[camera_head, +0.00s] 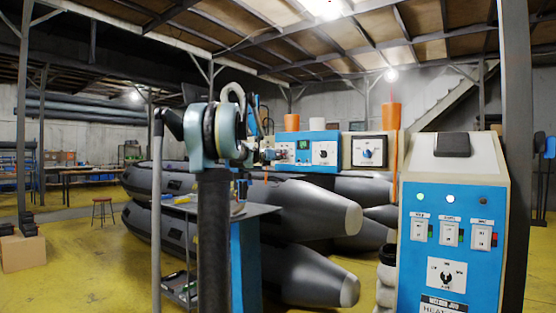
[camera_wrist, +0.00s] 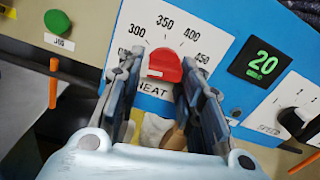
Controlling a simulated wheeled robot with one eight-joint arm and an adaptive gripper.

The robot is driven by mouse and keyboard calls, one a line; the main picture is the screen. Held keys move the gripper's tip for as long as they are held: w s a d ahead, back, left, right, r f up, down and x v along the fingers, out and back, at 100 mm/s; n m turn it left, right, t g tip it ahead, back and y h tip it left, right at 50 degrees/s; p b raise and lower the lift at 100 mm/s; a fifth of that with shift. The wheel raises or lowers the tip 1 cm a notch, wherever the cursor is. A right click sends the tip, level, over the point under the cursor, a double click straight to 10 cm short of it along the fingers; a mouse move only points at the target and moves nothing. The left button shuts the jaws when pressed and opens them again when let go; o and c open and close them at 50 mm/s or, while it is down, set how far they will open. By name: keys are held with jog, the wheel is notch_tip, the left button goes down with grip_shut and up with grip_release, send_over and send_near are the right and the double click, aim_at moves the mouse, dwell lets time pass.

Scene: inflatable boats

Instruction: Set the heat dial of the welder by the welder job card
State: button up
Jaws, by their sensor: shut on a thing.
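The red heat dial (camera_wrist: 165,62) sits on the welder's white scale plate (camera_wrist: 205,35), marked 300, 350, 400 and 450, above a partly covered HEAT label. In the wrist view the two fingers of my gripper (camera_wrist: 161,75) stand on either side of the dial and are shut on it. The welder's blue panel (camera_head: 303,148) shows in the head view behind my arm. The welder job card (camera_head: 441,305) is on the front of the cabinet at right; its heading and HEAT show, the rest is cut off.
Beside the scale a black display (camera_wrist: 259,61) reads 20 in green, with a black knob (camera_wrist: 295,120) to its right. A green button (camera_wrist: 57,21) is at upper left. Grey boat tubes (camera_head: 310,205) lie behind my arm.

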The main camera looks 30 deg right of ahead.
jog(key=shift+a+r+m, duration=0.1)
jog(key=shift+r+m, duration=0.1)
jog(key=shift+m, duration=5.05)
jog(key=shift+d+r+m, duration=0.1)
jog(key=shift+r+m, duration=0.05)
jog(key=shift+m, duration=5.15)
jog(key=shift+a+r+m, duration=0.1)
jog(key=shift+r+m, duration=0.1)
jog(key=shift+m, duration=5.05)
